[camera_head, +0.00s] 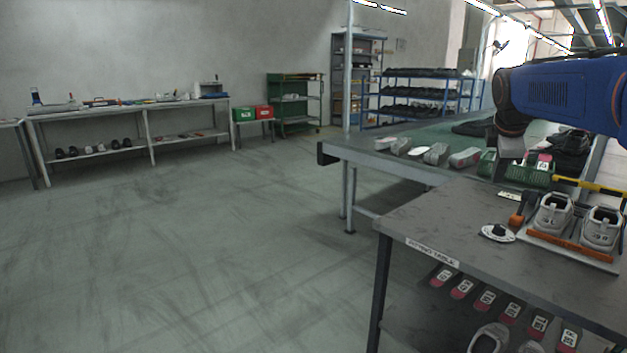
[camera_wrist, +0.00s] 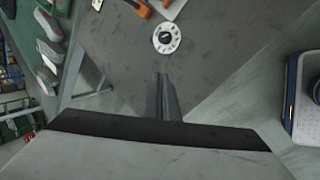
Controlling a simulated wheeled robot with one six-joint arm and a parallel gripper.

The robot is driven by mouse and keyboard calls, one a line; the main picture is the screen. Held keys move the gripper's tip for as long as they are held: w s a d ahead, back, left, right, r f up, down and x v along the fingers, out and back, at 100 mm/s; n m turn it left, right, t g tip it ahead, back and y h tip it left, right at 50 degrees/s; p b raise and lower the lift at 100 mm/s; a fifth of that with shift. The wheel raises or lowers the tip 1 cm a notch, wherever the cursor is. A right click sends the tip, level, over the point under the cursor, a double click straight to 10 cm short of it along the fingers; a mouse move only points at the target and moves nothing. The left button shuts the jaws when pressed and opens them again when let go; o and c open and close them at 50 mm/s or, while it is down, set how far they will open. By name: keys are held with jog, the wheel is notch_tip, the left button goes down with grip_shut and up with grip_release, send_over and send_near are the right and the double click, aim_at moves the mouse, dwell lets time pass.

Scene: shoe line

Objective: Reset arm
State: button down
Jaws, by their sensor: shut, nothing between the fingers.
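My blue arm (camera_head: 560,92) reaches in from the right edge of the head view, above the grey table. My gripper (camera_wrist: 162,98) shows in the wrist view, its dark fingers together with nothing between them. It is over the grey table, apart from a white round disc (camera_wrist: 167,38) with a dark centre. In the head view my gripper itself is not clearly seen. The same disc (camera_head: 498,233) lies on the tabletop there, left of two light shoes (camera_head: 553,213) on an orange-edged rack.
The grey table (camera_head: 440,215) has several red-and-white items (camera_head: 462,287) and shoes below. Behind it a green-topped conveyor bench (camera_head: 400,172) carries several shoes. A long bench (camera_head: 150,108) and shelves (camera_head: 295,100) line the wall. The floor at left is clear.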

jog(key=s+a+f+m+y, duration=0.1)
jog(key=s+a+f+m, duration=0.3)
jog(key=s, duration=0.7)
jog(key=s+a+f+m+y, duration=0.1)
jog(key=s+a+f+m, duration=0.4)
jog(key=s+a+f, duration=0.3)
jog(key=s+a+f+m+y, duration=0.1)
jog(key=s+a+f+m, duration=0.4)
jog(key=s+f, duration=0.6)
jog(key=s+a, duration=0.1)
jog(key=s, duration=0.3)
jog(key=shift+s+a, duration=0.2)
jog(key=shift+s, duration=0.15)
